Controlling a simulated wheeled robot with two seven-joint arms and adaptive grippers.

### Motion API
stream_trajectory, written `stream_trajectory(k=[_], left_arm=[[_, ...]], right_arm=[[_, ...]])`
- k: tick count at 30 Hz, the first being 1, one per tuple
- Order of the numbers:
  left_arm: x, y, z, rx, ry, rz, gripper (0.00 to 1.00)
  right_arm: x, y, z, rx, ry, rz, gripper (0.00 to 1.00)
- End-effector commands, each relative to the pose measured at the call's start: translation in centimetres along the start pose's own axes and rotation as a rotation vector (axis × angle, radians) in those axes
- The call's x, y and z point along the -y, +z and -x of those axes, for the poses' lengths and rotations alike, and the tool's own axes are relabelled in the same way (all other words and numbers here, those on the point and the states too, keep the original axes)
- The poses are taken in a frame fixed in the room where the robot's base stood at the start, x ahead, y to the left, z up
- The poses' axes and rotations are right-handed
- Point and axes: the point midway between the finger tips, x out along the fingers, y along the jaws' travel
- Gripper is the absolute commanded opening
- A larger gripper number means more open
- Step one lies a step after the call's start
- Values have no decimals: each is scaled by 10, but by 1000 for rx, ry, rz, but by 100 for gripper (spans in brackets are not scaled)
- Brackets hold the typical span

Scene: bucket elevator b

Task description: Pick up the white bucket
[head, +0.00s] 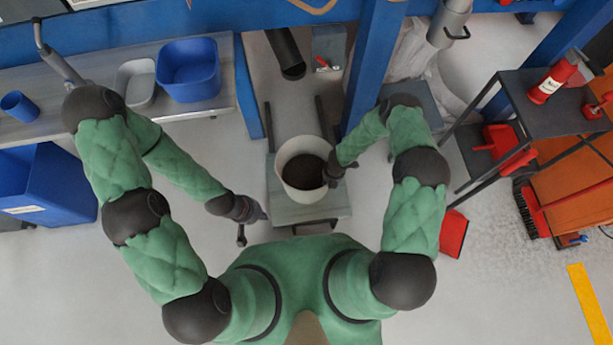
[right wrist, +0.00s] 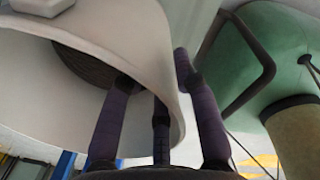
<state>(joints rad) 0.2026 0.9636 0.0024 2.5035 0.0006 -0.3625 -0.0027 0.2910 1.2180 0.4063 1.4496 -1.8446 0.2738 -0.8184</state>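The white bucket (head: 283,183) stands upright on a small grey platform, and its inside is dark. My right gripper (head: 331,172) is at the bucket's right rim. In the right wrist view the bucket (right wrist: 140,35) fills the left half. There, the fingers of my right gripper (right wrist: 155,95) straddle the bucket's wall, some on the inner side and one outside. I cannot tell whether they press on the wall. My left gripper (head: 250,215) is left of the platform, apart from the bucket, with its fingers spread and nothing between them.
The grey platform (head: 315,208) stands between blue posts (head: 372,65). A dark chute (head: 287,55) hangs above and behind the bucket. A bench with a blue bin (head: 188,70) is at the left. A dark shelf (head: 535,110) with red items is at the right. A red dustpan (head: 453,233) lies on the floor.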

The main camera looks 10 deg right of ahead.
Motion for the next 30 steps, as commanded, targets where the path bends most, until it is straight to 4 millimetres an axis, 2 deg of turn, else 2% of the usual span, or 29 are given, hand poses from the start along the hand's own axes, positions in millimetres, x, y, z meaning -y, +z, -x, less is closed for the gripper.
stream_trajectory(k=[1, 6, 15, 16, 19, 30], left_arm=[[2, 0, -7, 0, 0, 0, 0], [5, -1, -15, 0, 0, 0, 0], [5, -1, -15, 0, 0, 0, 0], [5, -1, -15, 0, 0, 0, 0], [5, -1, -15, 0, 0, 0, 0], [5, -1, -15, 0, 0, 0, 0]], right_arm=[[1, -2, -13, -2, -1, 0, 30], [0, -1, -32, -1, 0, 0, 30], [0, 0, -34, -1, 0, 0, 30], [0, 0, -34, -1, 0, 0, 27], [0, 0, -34, -1, 0, 0, 0], [-1, 1, -33, 2, 3, -1, 0]])
